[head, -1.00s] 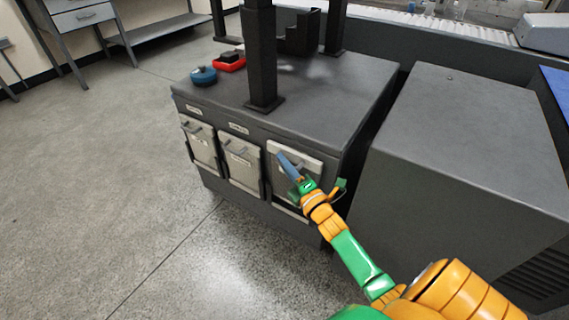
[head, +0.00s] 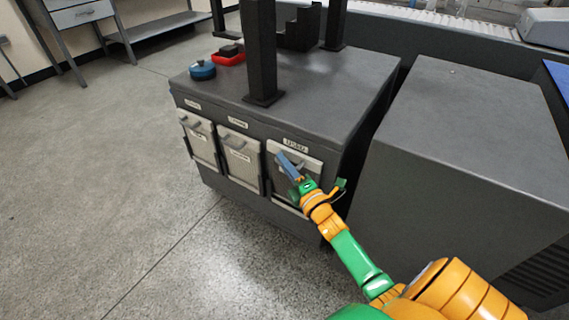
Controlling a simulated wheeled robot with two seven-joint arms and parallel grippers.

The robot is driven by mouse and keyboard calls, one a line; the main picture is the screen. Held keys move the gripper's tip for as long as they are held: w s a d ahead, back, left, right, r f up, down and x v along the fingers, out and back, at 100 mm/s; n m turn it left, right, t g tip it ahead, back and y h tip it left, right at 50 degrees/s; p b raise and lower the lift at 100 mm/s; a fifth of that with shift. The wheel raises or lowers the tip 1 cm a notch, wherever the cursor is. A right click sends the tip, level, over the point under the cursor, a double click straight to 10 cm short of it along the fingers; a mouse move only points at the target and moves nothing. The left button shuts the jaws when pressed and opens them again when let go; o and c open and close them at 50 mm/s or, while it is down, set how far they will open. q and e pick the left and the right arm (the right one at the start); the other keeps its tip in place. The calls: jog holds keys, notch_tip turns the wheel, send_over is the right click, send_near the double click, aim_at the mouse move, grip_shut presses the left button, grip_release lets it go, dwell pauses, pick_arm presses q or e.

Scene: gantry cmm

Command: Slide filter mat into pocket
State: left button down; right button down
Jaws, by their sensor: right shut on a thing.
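My arm hides the lower right of the pocket (head: 282,203). I cannot tell whether the mat touches the pocket floor. My left gripper is out of view.
Two similar pale panels with handles stand in the left pocket (head: 201,143) and the middle pocket (head: 240,163). A blue round object (head: 202,70) and a red tray (head: 229,58) lie on the base top (head: 330,95). A grey cabinet (head: 460,160) stands close on the right.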

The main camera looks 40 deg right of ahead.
jog(key=shift+f+b, duration=0.75)
jog(key=shift+f, duration=0.2)
jog(key=c, duration=0.8)
grip_release()
